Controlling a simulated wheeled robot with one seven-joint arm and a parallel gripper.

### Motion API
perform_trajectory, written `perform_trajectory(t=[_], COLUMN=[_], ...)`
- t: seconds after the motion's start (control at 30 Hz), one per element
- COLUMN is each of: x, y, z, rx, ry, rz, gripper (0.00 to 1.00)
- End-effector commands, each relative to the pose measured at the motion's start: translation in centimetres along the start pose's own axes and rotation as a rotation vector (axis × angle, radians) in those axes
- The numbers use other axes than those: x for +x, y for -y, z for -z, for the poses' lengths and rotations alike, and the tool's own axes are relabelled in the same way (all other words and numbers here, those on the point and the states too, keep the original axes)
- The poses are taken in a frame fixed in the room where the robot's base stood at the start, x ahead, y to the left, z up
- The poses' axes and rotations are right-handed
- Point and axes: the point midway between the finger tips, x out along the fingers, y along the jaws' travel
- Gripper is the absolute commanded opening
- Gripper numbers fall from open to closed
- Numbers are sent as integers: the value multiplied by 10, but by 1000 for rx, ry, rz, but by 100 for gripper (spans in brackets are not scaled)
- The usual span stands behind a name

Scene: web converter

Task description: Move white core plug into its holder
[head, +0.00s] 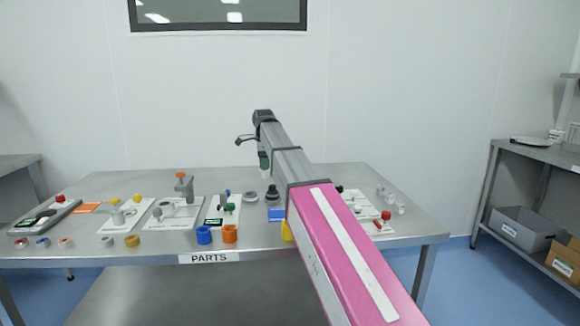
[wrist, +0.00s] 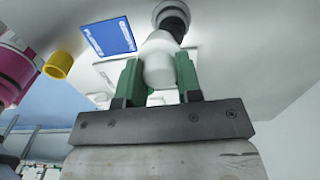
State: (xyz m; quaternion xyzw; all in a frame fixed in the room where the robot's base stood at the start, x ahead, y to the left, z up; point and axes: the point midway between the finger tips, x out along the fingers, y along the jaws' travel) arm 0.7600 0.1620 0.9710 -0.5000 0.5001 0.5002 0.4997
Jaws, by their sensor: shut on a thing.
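My gripper (wrist: 158,78) has green fingers and is shut on a white rounded piece, which looks like the white core plug (wrist: 158,62). In the head view my gripper (head: 264,160) is above the back middle of the table, with a small white end (head: 265,174) below it. In the wrist view a black piece with a pale rim (wrist: 172,14) is just beyond the plug, overlapping it in the picture. I cannot tell whether they touch. The holder cannot be clearly identified.
A blue label card (head: 276,214), a black knob-like part (head: 272,191) and a grey ring (head: 250,197) are near my gripper. Blue (head: 204,235) and orange (head: 230,234) cups stand at the front edge. Boards with fittings fill the left; my arm hides part of the right.

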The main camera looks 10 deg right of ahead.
Motion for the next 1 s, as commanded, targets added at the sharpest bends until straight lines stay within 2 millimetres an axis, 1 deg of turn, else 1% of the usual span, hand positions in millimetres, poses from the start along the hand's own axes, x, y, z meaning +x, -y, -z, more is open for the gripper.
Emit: perform_trajectory(t=[0.03,0.1,0.2,0.3,0.4,0.77,1.0], x=[0,2,3,4,4,5,15], y=[7,11,15,16,16,16,15], z=[-18,-35,-52,-61,-64,-63,-63], rx=[-4,-2,-1,0,0,1,0], ry=[0,0,0,0,0,0,0], rz=[-1,0,1,1,1,1,0], gripper=[0,0,0,0,0,0,0])
